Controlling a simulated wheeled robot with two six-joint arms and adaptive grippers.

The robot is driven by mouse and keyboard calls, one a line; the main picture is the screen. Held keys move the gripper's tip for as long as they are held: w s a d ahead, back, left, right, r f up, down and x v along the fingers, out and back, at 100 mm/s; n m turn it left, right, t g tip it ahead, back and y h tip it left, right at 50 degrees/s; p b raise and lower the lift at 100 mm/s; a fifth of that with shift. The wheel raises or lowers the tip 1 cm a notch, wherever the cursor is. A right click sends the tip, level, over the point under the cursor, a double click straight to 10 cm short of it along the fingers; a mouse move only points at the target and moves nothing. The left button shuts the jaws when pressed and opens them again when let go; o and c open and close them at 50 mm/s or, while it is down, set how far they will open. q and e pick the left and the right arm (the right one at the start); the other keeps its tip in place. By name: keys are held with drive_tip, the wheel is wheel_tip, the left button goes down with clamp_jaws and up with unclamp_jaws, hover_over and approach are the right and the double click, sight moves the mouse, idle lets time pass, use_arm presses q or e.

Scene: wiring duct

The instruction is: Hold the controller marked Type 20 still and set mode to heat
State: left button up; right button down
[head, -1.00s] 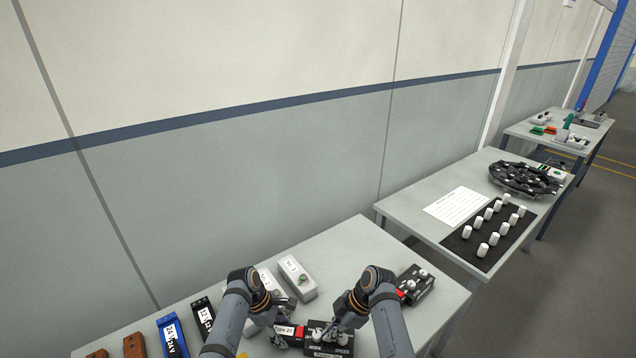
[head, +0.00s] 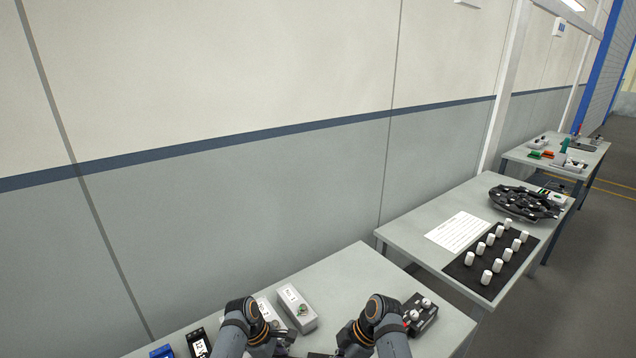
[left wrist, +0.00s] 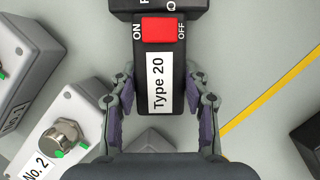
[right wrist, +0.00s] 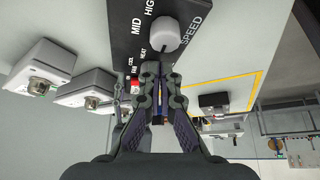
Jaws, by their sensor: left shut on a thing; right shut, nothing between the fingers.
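The Type 20 controller (left wrist: 157,60) is a dark box with a white label and a red ON/OFF switch (left wrist: 162,29) in the left wrist view. My left gripper (left wrist: 159,80) is shut on its narrow labelled end, one finger on each side. The right wrist view shows its dark panel (right wrist: 130,30) with a white SPEED knob (right wrist: 166,33) and the words COOL, FAN and HEAT. My right gripper (right wrist: 154,75) is shut and empty, its tips close to the panel beside those words. The mode knob is hidden, and contact cannot be told. The head view cuts off most of the controller.
A grey box with a round metal knob, marked No. 2 (left wrist: 58,138), stands close to my left gripper. Another dark controller (head: 421,313) with white knobs lies right of my right arm. A yellow line (left wrist: 270,95) marks the tabletop. More tables stand at the right.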

wheel_tip(320, 180, up, 5)
drive_tip(key=shift+r, duration=0.1)
idle(0.3)
drive_tip(key=shift+w+a+f, duration=0.1)
drive_tip(key=shift+w+f, duration=0.3)
drive_tip(key=shift+f, duration=0.65)
drive_tip(key=shift+w+a+f, duration=0.1)
drive_tip(key=shift+w+f, duration=0.35)
drive_tip(key=shift+f, duration=0.55)
drive_tip(key=shift+w+f, duration=0.4)
drive_tip(key=shift+f, duration=0.65)
drive_tip(key=shift+s+a, duration=0.2)
drive_tip(key=shift+a, duration=0.1)
drive_tip(key=shift+s, duration=0.15)
